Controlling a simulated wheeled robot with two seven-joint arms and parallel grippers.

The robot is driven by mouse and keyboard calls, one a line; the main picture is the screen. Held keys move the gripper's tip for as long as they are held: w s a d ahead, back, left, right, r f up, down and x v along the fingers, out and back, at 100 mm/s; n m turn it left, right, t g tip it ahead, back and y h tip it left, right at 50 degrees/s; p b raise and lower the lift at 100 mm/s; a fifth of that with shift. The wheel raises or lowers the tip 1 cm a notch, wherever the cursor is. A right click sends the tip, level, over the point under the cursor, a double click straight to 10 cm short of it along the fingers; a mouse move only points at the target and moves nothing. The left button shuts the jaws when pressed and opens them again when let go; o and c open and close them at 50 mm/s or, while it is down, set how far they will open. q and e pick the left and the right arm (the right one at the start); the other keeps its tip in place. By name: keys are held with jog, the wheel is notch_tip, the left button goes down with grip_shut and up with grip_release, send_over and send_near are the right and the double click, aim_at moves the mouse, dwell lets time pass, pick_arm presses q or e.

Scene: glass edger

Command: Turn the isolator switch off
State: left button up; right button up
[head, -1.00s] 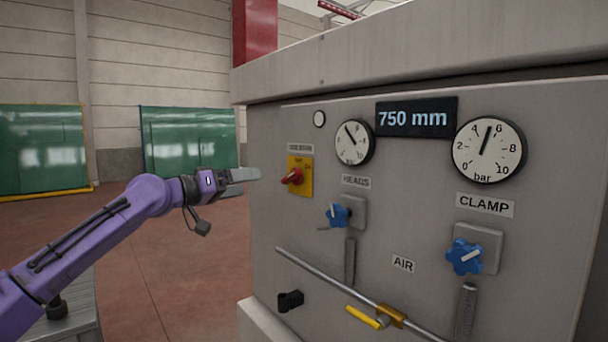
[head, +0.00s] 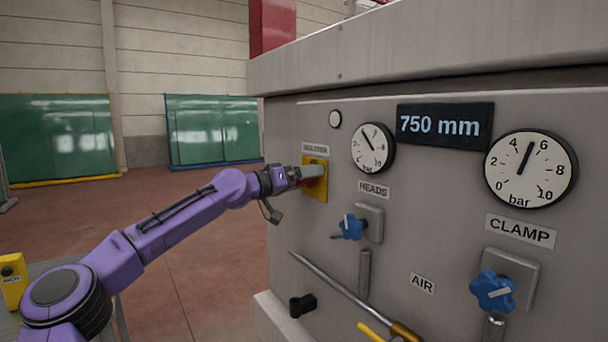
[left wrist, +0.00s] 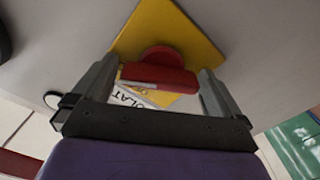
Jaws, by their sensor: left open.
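The isolator switch is a red handle on a yellow plate (head: 317,163) on the grey machine panel, under a small label. In the head view my left gripper (head: 312,172) is at the plate and covers most of the red handle. In the left wrist view the red handle (left wrist: 158,77) lies between the two fingers of my left gripper (left wrist: 158,84), with a gap showing beside it. The jaws are open around the handle. The yellow plate (left wrist: 175,30) shows behind it, with a partly hidden printed label below the handle. My right gripper is not in view.
Right of the switch are the HEADS gauge (head: 373,148), the CLAMP gauge (head: 530,168) and two blue knobs, HEADS (head: 350,227) and CLAMP (head: 492,291). A sloping metal rod (head: 335,288) runs below. Open floor lies left of the machine.

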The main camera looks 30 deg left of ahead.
pick_arm(q)
jog(key=c, duration=0.9)
jog(key=shift+o, duration=0.2)
